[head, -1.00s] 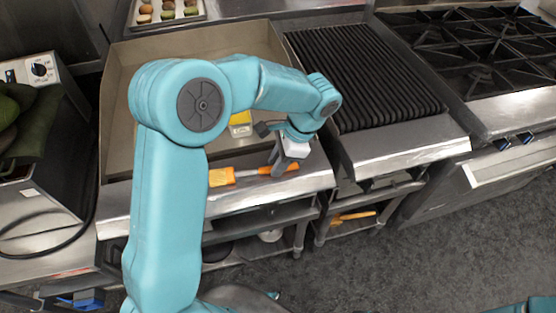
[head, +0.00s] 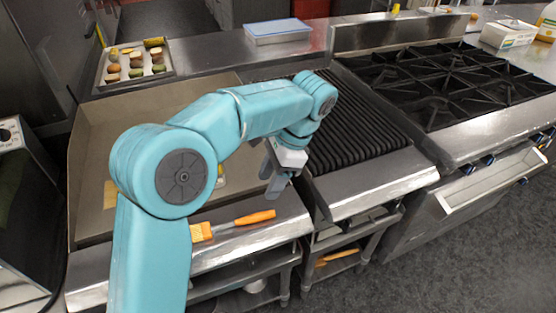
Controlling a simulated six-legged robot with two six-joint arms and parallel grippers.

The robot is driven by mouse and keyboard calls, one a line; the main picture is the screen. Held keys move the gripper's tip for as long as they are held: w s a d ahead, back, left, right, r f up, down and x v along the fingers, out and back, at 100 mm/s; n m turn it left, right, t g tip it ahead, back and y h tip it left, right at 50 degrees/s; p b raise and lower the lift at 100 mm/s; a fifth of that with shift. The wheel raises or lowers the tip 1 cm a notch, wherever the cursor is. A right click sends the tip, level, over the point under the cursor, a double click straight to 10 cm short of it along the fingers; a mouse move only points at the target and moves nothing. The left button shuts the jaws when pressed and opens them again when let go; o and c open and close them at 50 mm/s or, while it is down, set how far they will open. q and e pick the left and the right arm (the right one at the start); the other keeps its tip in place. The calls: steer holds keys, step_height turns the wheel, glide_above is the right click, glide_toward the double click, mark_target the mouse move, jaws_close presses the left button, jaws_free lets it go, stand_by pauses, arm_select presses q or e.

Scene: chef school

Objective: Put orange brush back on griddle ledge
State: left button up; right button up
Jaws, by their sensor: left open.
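The orange brush (head: 256,217) lies on the steel front ledge (head: 230,245) of the griddle, its orange handle to the right and its bristle end to the left. My left gripper (head: 272,188) is open and empty, with its fingers pointing down. It is above and slightly behind the handle in the picture, apart from it. My left arm hides part of the griddle plate (head: 95,150). My right gripper is not in view.
A ridged grill (head: 350,125) and a burner range (head: 450,80) stand to the right. A tray of small food pieces (head: 165,75) is at the back left. Another orange-handled item (head: 338,256) lies on the lower shelf. Open floor is at the front right.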

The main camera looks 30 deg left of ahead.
arm_select(q)
steer(key=v, duration=0.5)
steer(key=shift+p, duration=0.35)
steer(key=shift+s+f, duration=0.1)
steer(key=shift+s, duration=0.05)
